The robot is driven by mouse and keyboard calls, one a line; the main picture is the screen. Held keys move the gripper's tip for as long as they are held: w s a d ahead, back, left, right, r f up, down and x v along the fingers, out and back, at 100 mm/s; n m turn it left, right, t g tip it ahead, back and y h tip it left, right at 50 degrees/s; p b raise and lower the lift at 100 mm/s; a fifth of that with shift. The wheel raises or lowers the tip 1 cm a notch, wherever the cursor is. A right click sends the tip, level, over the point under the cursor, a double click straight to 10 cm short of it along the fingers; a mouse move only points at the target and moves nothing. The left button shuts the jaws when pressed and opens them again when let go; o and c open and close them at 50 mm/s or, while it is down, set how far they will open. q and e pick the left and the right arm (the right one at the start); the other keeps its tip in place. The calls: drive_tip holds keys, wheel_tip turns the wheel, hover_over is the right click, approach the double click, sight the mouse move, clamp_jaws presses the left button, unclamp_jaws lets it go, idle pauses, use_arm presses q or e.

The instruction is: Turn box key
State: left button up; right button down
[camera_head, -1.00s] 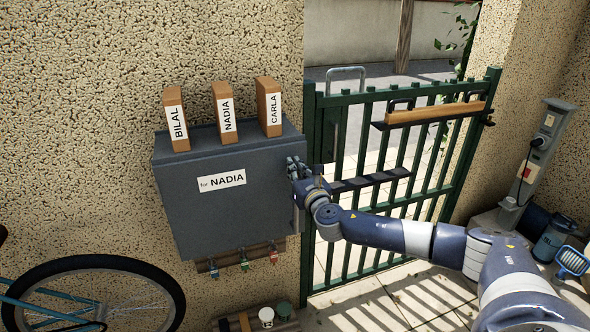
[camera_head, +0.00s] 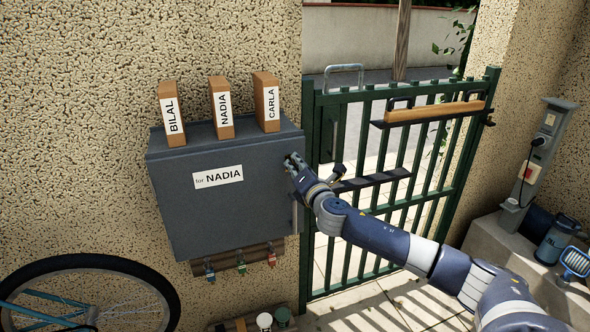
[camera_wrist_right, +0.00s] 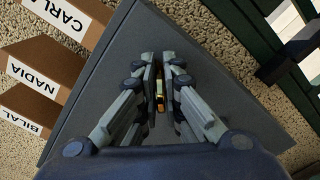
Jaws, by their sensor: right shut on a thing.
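The grey wall box (camera_head: 240,222) hangs on the wall with a white label (camera_head: 218,177) reading "for NADIA". My right gripper (camera_head: 292,162) is at the right part of the box front. In the right wrist view, my right gripper (camera_wrist_right: 160,88) is shut on a small brass-coloured key (camera_wrist_right: 160,94), seen between the fingers against the grey face. Most of the key is hidden by the fingers. My left gripper is in neither view.
Parcels labelled BILAL (camera_head: 172,115), NADIA (camera_head: 221,108) and CARLA (camera_head: 266,102) stand on the box. Tagged keys (camera_head: 241,263) hang on a wooden rack below. A green gate (camera_head: 400,200) stands right of the box; a bicycle wheel (camera_head: 90,295) is lower left.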

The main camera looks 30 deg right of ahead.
drive_tip(key=m, duration=0.3)
drive_tip(key=m+b, duration=0.1)
drive_tip(key=shift+d+f+m, duration=0.1)
drive_tip(key=shift+f+m, duration=0.15)
drive_tip(key=shift+m, duration=0.05)
drive_tip(key=shift+f+m+b, duration=0.1)
drive_tip(key=shift+m+b, duration=0.3)
drive_tip(key=shift+m, duration=1.5)
drive_tip(key=c, duration=1.8)
unclamp_jaws()
drive_tip(key=shift+o, duration=0.2)
drive_tip(key=v, duration=1.2)
